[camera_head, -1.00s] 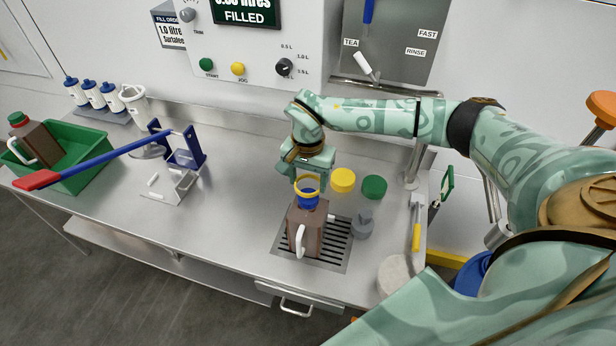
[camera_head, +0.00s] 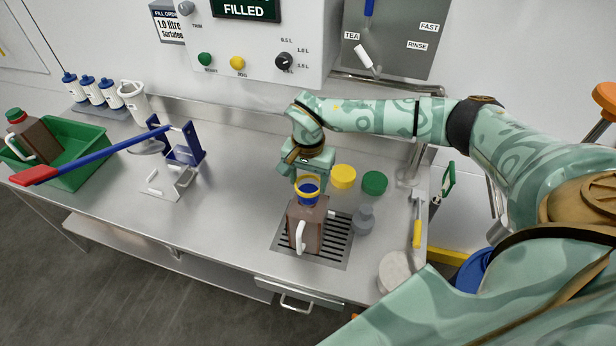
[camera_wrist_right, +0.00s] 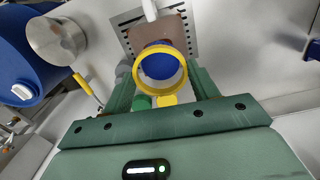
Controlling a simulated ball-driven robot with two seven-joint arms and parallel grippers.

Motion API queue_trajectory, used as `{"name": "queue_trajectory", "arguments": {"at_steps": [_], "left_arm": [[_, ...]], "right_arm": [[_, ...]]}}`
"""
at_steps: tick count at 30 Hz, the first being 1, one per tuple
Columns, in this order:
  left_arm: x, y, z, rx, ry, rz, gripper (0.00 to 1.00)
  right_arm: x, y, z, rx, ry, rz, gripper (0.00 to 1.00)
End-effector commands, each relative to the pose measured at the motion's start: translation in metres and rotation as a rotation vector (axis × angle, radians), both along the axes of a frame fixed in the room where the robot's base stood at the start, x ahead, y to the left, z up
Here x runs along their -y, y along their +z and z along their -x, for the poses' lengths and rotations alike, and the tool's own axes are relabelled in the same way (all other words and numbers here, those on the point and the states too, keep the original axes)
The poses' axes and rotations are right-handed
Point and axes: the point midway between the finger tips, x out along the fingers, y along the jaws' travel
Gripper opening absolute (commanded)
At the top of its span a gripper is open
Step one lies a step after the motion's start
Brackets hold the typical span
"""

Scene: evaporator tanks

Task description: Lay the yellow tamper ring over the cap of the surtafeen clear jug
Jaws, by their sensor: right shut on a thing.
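The brown jug (camera_head: 309,225) with a white handle and a blue cap (camera_head: 308,197) stands upright on the drain grate. My right gripper (camera_head: 306,170) is just behind and above the cap, shut on the yellow tamper ring (camera_head: 297,187). My left gripper is not in view.
A green crate (camera_head: 82,176) and a blue press with a red-tipped lever (camera_head: 187,160) are at left. The middle counter is clear.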

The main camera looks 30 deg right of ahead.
Motion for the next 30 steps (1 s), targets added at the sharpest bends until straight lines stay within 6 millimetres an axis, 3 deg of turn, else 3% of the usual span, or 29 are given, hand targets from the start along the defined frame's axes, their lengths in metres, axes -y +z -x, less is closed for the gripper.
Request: {"name": "queue_trajectory", "arguments": {"at_steps": [20,21,23,30], "left_arm": [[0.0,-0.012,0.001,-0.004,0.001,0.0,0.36],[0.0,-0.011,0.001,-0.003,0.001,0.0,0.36],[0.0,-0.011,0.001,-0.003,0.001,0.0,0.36],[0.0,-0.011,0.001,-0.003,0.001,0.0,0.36]], "right_arm": [[0.0,-0.021,0.0,-0.001,0.0,0.0,0.38],[0.0,-0.021,0.0,-0.001,0.0,0.0,0.67],[0.0,-0.02,0.0,-0.001,0.0,-0.001,0.84],[0.0,-0.02,0.0,-0.001,0.0,-0.001,0.84]]}}
